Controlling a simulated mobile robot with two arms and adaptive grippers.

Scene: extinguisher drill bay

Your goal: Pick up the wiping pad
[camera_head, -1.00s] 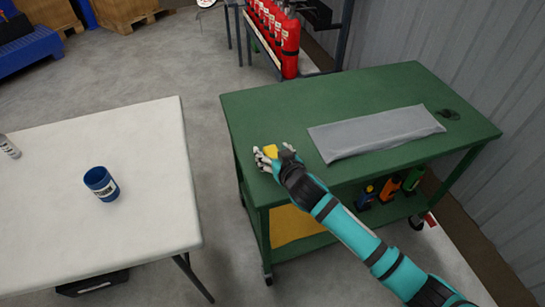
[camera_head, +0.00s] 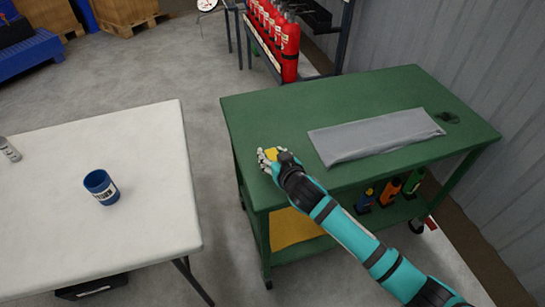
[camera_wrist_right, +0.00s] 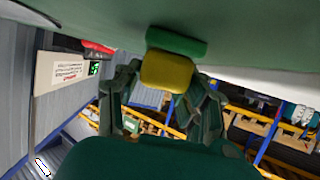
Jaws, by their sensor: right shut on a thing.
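The wiping pad (camera_head: 271,152) is a small yellow block near the left edge of the green cart top (camera_head: 270,110). In the right wrist view the pad (camera_wrist_right: 167,71) shows a yellow part and a green layer, between my right gripper's fingers. My right gripper (camera_head: 267,158) is shut on the pad at the near left part of the cart top. Fingers hide part of the pad in the head view. I cannot tell whether the pad still touches the cart top. My left gripper is not in view.
A grey cloth (camera_head: 375,135) lies flat on the cart, with a dark patch (camera_head: 447,117) beyond it. Bottles stand on the lower shelf. A white table (camera_head: 150,180) with a blue can (camera_head: 101,187) is to the left. Red extinguishers (camera_head: 289,50) stand behind.

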